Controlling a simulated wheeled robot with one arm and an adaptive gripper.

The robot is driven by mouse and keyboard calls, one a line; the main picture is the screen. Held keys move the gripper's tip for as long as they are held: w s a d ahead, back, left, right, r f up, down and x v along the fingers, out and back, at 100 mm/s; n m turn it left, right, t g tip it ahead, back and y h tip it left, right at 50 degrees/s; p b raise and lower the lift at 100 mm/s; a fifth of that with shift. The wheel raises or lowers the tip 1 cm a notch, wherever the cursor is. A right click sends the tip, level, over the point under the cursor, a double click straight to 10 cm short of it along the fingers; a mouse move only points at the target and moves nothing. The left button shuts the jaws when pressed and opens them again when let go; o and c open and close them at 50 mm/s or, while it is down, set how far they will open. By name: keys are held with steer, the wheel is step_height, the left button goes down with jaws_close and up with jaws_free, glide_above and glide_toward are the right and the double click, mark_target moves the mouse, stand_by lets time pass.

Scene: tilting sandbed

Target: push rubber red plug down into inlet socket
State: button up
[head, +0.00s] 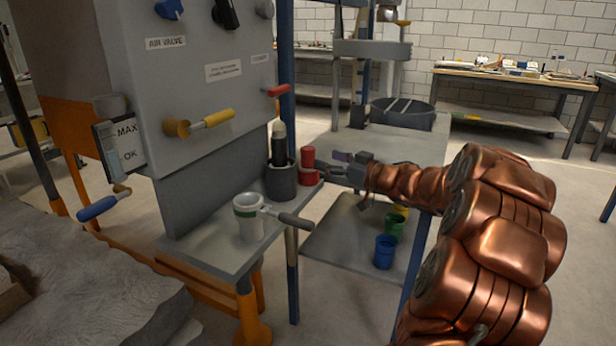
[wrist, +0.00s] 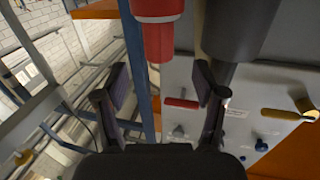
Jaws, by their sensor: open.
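The red rubber plug (head: 308,155) stands upright at the mouth of a wider red socket (head: 309,177) on the grey shelf, its top sticking up. The wrist view looks upside down, with the plug (wrist: 159,42) below the wider red socket (wrist: 157,9). My gripper (head: 328,168) is just right of the plug in the head view. In the wrist view my gripper (wrist: 160,85) is open and empty, its fingers apart on either side of the plug's line. I cannot tell how deep the plug sits.
A dark grey cup (head: 281,182) holding a black-and-pale cylinder stands close left of the socket. A white mug-like cup (head: 248,216) with a dark handle is nearer. The grey panel (head: 215,80) with handles rises behind. Blue (head: 384,252) and green (head: 394,227) cups stand lower.

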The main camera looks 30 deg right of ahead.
mark_target(313, 158)
steer(key=shift+s+f, duration=0.1)
steer(key=shift+f, duration=0.2)
steer(key=shift+w+a+y, duration=0.1)
steer(key=shift+w+y, duration=0.1)
steer(key=shift+y, duration=0.1)
steer(key=shift+b+x, duration=0.85)
steer(key=shift+x, duration=2.8)
steer(key=shift+d, duration=0.2)
steer(key=shift+f, duration=0.1)
jaws_close()
